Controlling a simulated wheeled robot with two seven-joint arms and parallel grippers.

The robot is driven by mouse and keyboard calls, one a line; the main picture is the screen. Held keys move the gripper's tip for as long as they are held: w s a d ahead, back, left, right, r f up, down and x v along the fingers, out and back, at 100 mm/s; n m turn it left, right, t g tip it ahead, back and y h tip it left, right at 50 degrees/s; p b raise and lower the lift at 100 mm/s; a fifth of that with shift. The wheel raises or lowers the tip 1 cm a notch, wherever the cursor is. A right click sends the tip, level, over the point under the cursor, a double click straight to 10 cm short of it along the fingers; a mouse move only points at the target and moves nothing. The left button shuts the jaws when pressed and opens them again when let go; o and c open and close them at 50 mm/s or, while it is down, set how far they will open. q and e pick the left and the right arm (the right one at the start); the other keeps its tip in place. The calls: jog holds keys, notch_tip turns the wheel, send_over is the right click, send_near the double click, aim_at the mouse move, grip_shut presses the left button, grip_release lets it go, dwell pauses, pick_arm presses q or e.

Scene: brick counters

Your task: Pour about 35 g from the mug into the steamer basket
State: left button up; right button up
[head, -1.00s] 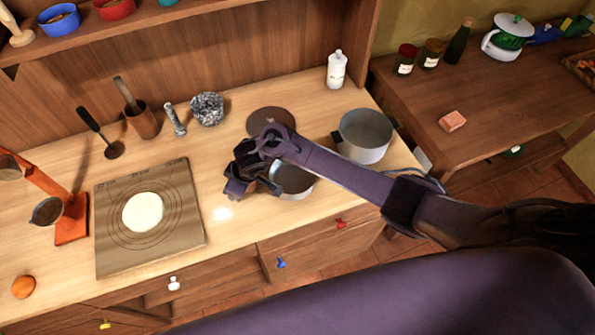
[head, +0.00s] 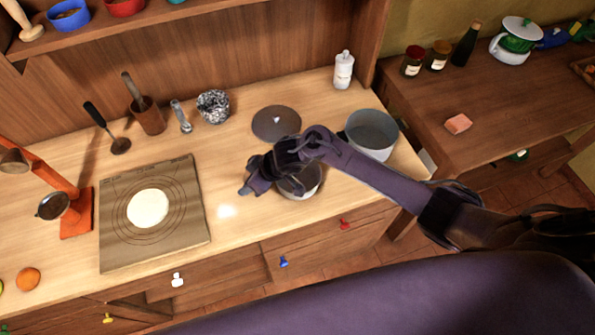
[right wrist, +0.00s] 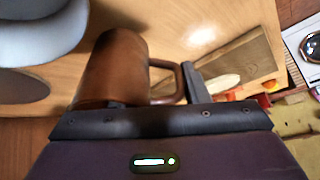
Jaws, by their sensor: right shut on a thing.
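The brown mug (right wrist: 112,68) shows in the right wrist view, with its handle (right wrist: 168,86) between the jaws of my right gripper (right wrist: 170,98). In the head view my right gripper (head: 258,175) hangs over the counter and hides the mug. A round grey metal vessel (head: 306,188), which I take to be the steamer basket, stands partly under this gripper. It seems to be the pale grey vessel (right wrist: 35,30) beside the mug in the right wrist view. The mug's contents are hidden. My left gripper is out of view.
A larger grey pot (head: 371,133) stands right of the basket, and a dark round lid (head: 276,123) lies behind it. To the left is a mat (head: 190,235) with pale dough (head: 148,208). A white bottle (head: 343,70) stands at the back.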

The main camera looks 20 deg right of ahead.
jog(key=s+d+r+m+t+y+b, duration=0.1)
jog(key=d+r+t+y+b, duration=0.2)
jog(key=y+b, duration=0.7)
jog(key=d+r, duration=0.1)
jog(key=d, duration=0.1)
jog(key=shift+s+d+r+b, duration=0.2)
jog(key=shift+d+b, duration=0.1)
jog(key=shift+d, duration=0.1)
dwell(0.6)
jog(key=shift+y, duration=0.3)
jog(key=shift+s+d+r+t+y+b, duration=0.1)
jog(key=shift+d+t+y+b, duration=0.1)
jog(key=shift+d+y+b, duration=0.15)
jog(key=shift+s+d+r+t+y+b, duration=0.15)
jog(key=shift+d+t+b, duration=0.1)
jog(key=shift+d, duration=0.15)
dwell(0.5)
